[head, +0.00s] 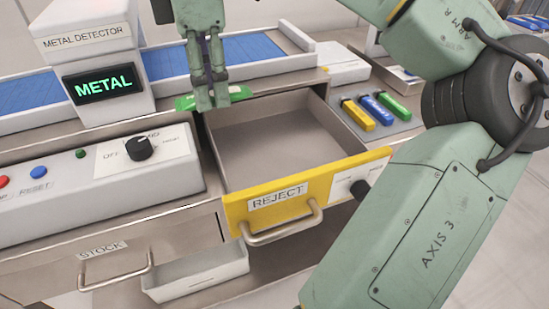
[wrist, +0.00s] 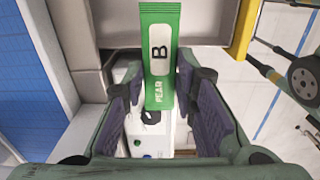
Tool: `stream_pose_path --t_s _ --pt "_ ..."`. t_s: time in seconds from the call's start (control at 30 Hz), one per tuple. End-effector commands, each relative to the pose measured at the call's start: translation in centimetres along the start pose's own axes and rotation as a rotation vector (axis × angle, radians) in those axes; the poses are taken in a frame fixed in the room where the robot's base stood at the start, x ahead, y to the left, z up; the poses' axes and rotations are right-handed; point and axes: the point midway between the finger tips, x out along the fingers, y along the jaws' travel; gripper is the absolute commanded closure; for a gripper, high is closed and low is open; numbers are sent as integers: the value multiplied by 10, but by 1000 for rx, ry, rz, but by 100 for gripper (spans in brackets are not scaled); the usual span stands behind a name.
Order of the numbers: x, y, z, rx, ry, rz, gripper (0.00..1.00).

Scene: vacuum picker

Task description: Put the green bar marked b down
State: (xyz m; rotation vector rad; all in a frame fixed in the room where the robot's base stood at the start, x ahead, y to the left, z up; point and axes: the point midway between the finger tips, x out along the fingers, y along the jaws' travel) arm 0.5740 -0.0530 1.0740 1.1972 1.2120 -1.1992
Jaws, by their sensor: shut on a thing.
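My gripper (head: 212,97) is shut on the green bar marked B (head: 240,93), its fingers on the bar's two sides. In the wrist view the bar (wrist: 160,50) lies between the fingers (wrist: 153,92), its label reading B and PEAR. In the head view the gripper and bar appear over the back left edge of the open drawer labelled REJECT (head: 308,196). The exact height of the bar above the drawer is hard to tell. The fingers hide the middle of the bar in the head view.
The REJECT drawer's visible floor is empty. A yellow bar (head: 357,115), a blue bar (head: 376,109) and another green bar (head: 393,106) lie on a grey surface to the right. The metal detector (head: 94,55) reads METAL beside the blue belt (head: 165,62). A white bin (head: 195,274) sits below.

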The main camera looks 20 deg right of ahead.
Motion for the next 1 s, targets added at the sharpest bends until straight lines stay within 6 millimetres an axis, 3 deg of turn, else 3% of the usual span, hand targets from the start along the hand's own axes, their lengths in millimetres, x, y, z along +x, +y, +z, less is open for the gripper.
stream_pose_path --t_s 0.03,0.2,0.4,0.7,1.0 --pt "6 -2 17 5 2 -1 100" --pt "24 -11 67 -5 3 -2 100" --pt "40 -22 102 -16 2 -2 100" --pt "89 -25 107 -20 0 -2 100" --pt "124 -25 107 -19 -2 -4 100"
